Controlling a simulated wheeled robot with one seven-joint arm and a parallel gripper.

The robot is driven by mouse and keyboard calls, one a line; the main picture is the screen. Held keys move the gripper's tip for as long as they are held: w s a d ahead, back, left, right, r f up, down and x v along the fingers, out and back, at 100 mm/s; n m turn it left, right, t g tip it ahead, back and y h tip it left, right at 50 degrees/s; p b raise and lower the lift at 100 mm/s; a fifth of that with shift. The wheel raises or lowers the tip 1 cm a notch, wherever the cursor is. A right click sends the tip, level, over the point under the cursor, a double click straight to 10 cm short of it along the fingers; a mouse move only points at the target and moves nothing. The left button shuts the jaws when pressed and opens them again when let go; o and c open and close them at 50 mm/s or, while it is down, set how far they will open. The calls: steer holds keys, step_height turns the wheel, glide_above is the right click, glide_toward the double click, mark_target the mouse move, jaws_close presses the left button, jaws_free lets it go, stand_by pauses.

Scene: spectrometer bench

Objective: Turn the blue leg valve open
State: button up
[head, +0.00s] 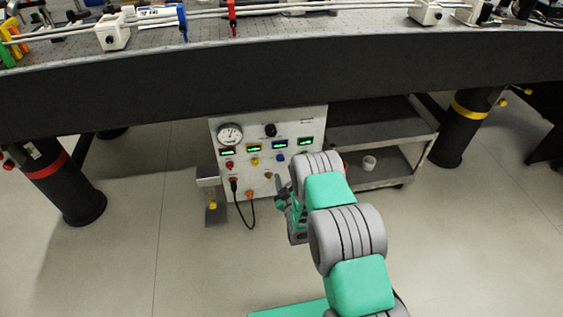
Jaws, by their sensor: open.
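A white control panel (248,118) stands on the floor under the bench. It has a round gauge, lit displays and coloured knobs. A small blue knob (281,158) sits under one display, right of a yellow knob (255,161). I cannot tell whether it is the blue leg valve or how it is turned. No leg with a blue band is clearly visible. My gripper (281,190) is open in front of the panel's lower right, below the blue knob. It looks empty and apart from the knob. Its fingers are small and partly hidden by my arm.
A bench leg with a red band (47,166) stands left, one with a yellow band (468,107) right. A grey shelf cart (375,133) holds a white cup (369,163). A black cable (238,213) loops below the panel. The floor in front is clear.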

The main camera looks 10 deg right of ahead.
mark_target(281, 159)
steer(key=w+b, duration=0.1)
steer(key=w, duration=0.5)
steer(key=shift+w+b, duration=0.35)
steer(key=shift+c, duration=0.2)
jaws_close()
